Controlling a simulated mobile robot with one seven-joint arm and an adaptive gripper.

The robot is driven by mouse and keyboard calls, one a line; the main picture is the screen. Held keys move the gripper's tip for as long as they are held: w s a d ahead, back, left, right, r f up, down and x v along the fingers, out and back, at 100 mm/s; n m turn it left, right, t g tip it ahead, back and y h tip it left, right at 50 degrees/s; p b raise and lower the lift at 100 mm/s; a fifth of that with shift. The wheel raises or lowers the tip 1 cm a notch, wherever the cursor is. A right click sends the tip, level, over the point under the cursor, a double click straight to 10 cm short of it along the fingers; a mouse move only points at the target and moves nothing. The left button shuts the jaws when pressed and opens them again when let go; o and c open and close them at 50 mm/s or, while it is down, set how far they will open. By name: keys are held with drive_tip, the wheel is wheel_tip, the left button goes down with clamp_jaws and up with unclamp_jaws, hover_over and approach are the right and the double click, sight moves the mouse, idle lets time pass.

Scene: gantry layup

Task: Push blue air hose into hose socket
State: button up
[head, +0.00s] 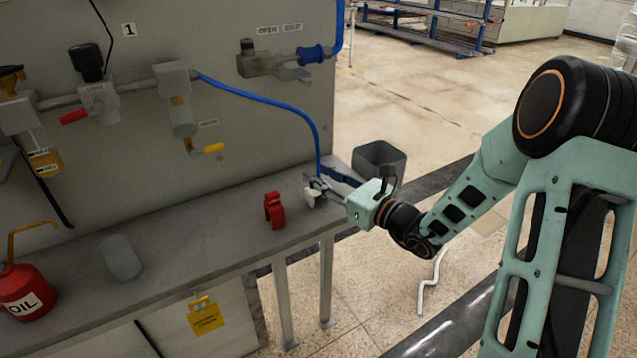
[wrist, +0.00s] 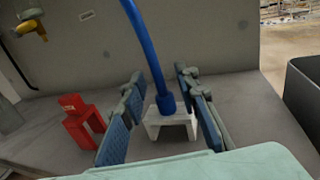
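The blue air hose (head: 290,105) leaves the fitting on the wall panel and hangs down to the bench. In the wrist view the hose (wrist: 150,50) ends in a blue collar (wrist: 166,103) at a white bracket (wrist: 172,122) on the bench. My gripper (head: 322,186) is low over the bench at the hose end. In the wrist view my gripper (wrist: 160,95) is open, one finger on each side of the collar and bracket, with gaps. A grey panel fitting (head: 258,63) carries a blue coupling (head: 313,54). I cannot tell which part is the hose socket.
A red block-like object (head: 274,210) stands on the bench (head: 205,225) left of my gripper. A dark open bin (head: 380,158) is behind my gripper.

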drive_tip(key=shift+w+a, duration=0.25)
drive_tip(key=shift+a, duration=0.05)
clamp_jaws()
drive_tip(key=shift+r, duration=0.1)
